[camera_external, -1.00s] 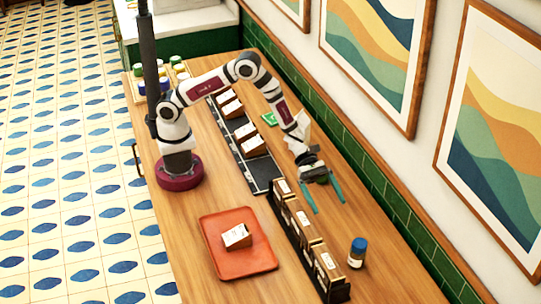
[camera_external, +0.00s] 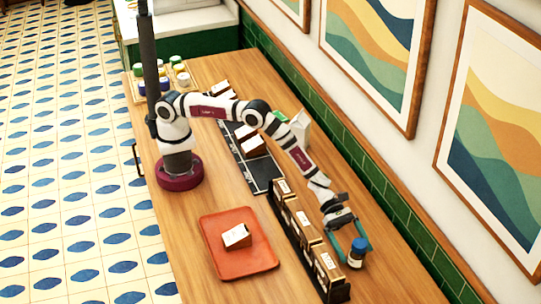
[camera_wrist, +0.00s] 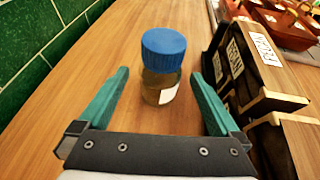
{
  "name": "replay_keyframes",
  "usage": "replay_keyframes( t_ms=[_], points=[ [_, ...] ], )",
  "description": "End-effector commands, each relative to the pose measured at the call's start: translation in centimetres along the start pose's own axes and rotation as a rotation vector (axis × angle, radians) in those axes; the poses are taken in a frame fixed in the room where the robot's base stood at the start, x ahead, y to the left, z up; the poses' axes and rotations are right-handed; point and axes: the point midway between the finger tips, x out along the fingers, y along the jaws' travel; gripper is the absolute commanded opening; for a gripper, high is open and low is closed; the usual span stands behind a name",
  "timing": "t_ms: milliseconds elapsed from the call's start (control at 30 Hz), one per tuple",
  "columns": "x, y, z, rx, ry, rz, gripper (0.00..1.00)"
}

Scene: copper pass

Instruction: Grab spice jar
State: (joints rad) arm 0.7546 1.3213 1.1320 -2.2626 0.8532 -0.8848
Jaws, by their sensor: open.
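A spice jar with a blue lid (camera_external: 358,246) stands upright on the wooden counter, to the right of the box rack. In the wrist view the jar (camera_wrist: 161,85) is glass with brownish contents and a white label. My gripper (camera_external: 348,240) has teal fingers and is open. In the wrist view the gripper (camera_wrist: 160,85) has one finger on each side of the jar, with clear gaps and no visible contact.
A black rack (camera_external: 338,292) of small labelled boxes stands close to the left of the jar. A red tray (camera_external: 248,266) holds one box. Green wall tiles (camera_wrist: 30,40) border the counter. Other jars (camera_external: 180,73) stand at the far end.

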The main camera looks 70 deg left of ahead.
Motion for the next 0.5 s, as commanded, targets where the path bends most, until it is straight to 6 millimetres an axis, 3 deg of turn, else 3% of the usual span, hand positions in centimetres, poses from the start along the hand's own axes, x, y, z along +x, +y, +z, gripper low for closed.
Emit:
replay_keyframes(
  t_ms=[133, 500],
  points=[
    [-0.04, 0.01, 0.01, 0.0, 0.0, 0.0, 0.99],
    [-0.08, 0.03, 0.01, 0.001, 0.0, 0.0, 0.33]
  ],
)
